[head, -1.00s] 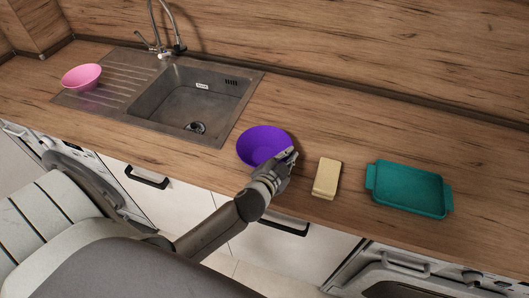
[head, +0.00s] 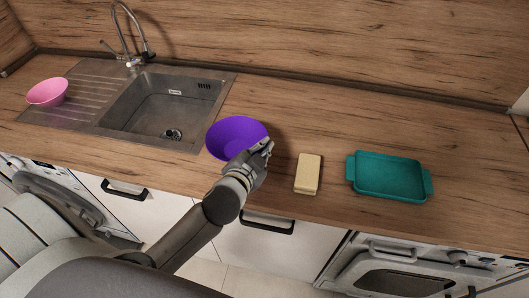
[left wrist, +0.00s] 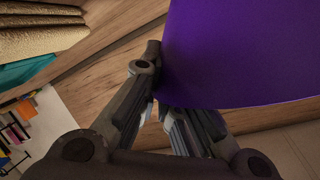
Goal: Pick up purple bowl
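The purple bowl (head: 232,132) is at the counter's front, right of the sink, and seems a little above the counter. My left gripper (head: 262,152) is at its near right rim. In the left wrist view the bowl (left wrist: 240,50) fills the upper right, and its wall lies between the fingers of my left gripper (left wrist: 165,95), which looks shut on it. The fingertips are partly hidden by the bowl. My right gripper is not in view.
A beige block (head: 308,174) stands close right of my left gripper, with a teal tray (head: 390,176) beyond it. A pink bowl (head: 47,91) sits on the drainer of the sink (head: 165,100). Counter behind the block is clear.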

